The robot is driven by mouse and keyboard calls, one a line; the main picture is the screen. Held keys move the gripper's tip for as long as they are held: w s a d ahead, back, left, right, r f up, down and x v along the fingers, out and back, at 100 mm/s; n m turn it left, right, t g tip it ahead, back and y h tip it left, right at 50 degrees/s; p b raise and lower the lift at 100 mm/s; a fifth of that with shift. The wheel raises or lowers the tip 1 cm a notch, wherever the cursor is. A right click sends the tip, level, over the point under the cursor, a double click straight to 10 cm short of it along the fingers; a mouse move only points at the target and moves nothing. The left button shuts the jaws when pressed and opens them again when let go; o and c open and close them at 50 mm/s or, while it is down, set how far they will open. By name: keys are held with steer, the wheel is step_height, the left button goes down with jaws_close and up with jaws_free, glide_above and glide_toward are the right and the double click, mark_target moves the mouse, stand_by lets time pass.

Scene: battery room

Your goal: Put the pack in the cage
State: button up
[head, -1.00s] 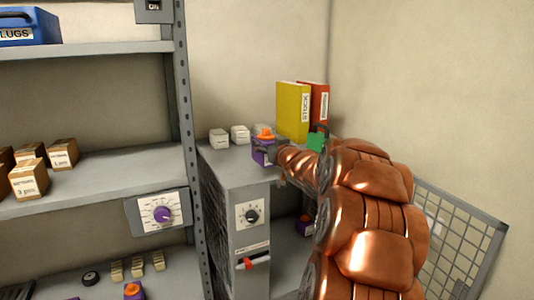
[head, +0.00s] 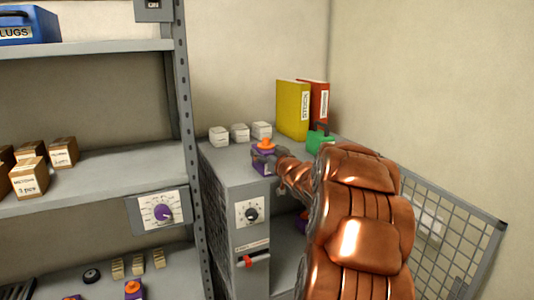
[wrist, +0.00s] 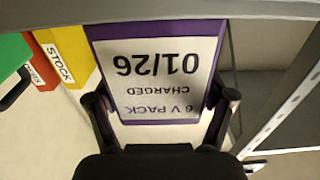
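The pack (head: 264,160) is a purple block with an orange top, at the front part of the grey cabinet's top. My gripper (wrist: 160,108) has a finger at each side of it in the wrist view. They look closed on the pack (wrist: 155,75), whose white label reads "6 V PACK CHARGED 01/26" upside down. I cannot tell whether its base touches the cabinet top. The cage appears to be the cabinet's lower space, with mesh on its left side (head: 211,225) and a mesh door (head: 455,235) swung open to the right. My arm hides much of the opening.
Several white boxes (head: 239,132), a yellow binder (head: 293,110), a red binder (head: 318,97) and a green object (head: 319,140) stand on the cabinet top. Another purple item (head: 302,217) is partly visible inside below. A shelf rack (head: 95,175) stands at left.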

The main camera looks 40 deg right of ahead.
steer(key=shift+o, duration=0.3)
steer(key=shift+r, duration=0.1)
steer(key=shift+s+a, duration=0.1)
steer(key=shift+s, duration=0.45)
steer(key=b+v, duration=0.2)
steer(key=v, duration=0.8)
steer(key=shift+s+a, duration=0.25)
steer(key=shift+s, duration=0.1)
